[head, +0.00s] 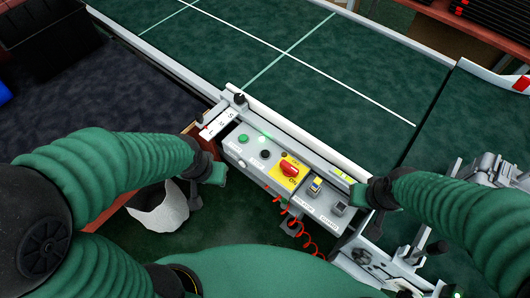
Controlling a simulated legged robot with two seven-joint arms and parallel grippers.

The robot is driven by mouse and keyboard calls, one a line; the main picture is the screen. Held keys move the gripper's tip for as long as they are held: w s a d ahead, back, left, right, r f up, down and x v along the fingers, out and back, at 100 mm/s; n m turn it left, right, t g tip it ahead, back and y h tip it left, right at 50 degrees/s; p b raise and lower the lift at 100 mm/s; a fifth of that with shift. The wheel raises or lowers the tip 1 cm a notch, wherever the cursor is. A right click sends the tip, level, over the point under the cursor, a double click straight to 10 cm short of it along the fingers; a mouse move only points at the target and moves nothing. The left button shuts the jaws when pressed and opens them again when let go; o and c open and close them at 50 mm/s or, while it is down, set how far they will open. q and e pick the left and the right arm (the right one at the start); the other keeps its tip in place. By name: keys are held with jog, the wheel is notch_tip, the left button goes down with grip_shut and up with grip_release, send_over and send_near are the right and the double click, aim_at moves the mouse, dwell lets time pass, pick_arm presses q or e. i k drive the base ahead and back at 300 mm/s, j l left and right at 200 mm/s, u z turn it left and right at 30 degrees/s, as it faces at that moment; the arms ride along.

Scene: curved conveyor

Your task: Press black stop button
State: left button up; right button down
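A grey control panel (257,168) runs along the near edge of the conveyor, in the middle of the head view. A small black button (265,154) sits on it, between a green button (243,138) and a red rotary switch on a yellow plate (288,171). My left gripper (204,179) is left of the panel and apart from the black button. My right gripper (371,199) is at the panel's right end, well away from the black button. The fingers of both are too small and dark to tell whether they are open or shut.
The green conveyor belt (270,60) lies behind the panel, with a metal rail (290,135) between. More switches (316,186) are at the panel's right. A red coiled cord (300,228) hangs below it. A white bin (158,208) stands at lower left.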

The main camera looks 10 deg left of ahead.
aim_at(265, 153)
jog(key=i+j+z, duration=0.25)
jog(key=j, duration=0.3)
jog(key=i+j+z, duration=0.15)
jog(key=k+j+z, duration=0.1)
jog(key=j+z, duration=0.2)
jog(key=j, duration=0.2)
jog(key=k+j+z, duration=0.1)
jog(key=j+z, duration=0.2)
jog(key=j, duration=0.15)
